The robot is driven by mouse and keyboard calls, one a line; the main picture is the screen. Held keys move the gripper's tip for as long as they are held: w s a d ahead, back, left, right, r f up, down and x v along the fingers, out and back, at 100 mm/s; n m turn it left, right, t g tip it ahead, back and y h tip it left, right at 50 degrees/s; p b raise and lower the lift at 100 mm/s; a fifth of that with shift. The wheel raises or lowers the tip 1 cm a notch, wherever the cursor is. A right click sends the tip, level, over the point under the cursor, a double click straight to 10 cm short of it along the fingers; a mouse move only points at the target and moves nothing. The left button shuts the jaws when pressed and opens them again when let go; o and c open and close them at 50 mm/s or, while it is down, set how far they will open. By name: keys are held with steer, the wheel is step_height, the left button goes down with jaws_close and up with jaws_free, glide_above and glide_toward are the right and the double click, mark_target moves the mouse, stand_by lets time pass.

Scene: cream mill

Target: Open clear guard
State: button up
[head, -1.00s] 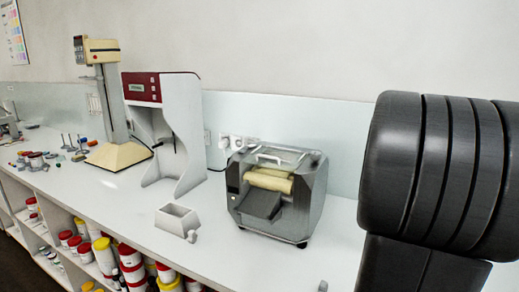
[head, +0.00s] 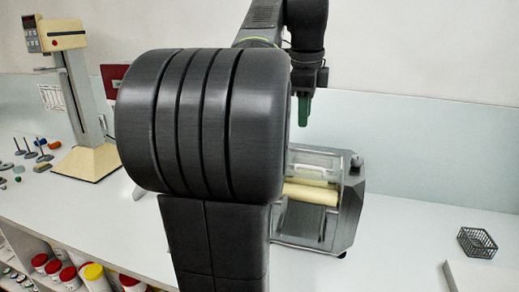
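The mill (head: 348,205) is a grey metal machine with cream rollers (head: 312,193), standing on the white counter. Its clear guard (head: 318,160) appears to lie down over the top of the rollers. My arm hides the mill's left part and much of the guard, including its handle. My gripper (head: 304,108), with green fingertips, points down above the mill and is apart from the guard. I see it from the side, so the gap between its fingers does not show.
A black wire basket (head: 477,242) stands on the counter at right. A cream stand device (head: 85,160) and small metal tools (head: 38,150) are at left. Paint tubs (head: 60,275) fill shelves below. The counter right of the mill is mostly clear.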

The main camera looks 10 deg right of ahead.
glide_toward(301, 174)
steer(key=f, duration=0.1)
steer(key=w+f, duration=0.1)
steer(key=f, duration=0.3)
steer(key=shift+w+d+b, duration=0.3)
steer(key=shift+d, duration=0.1)
steer(key=shift+c, duration=0.2)
jaws_close()
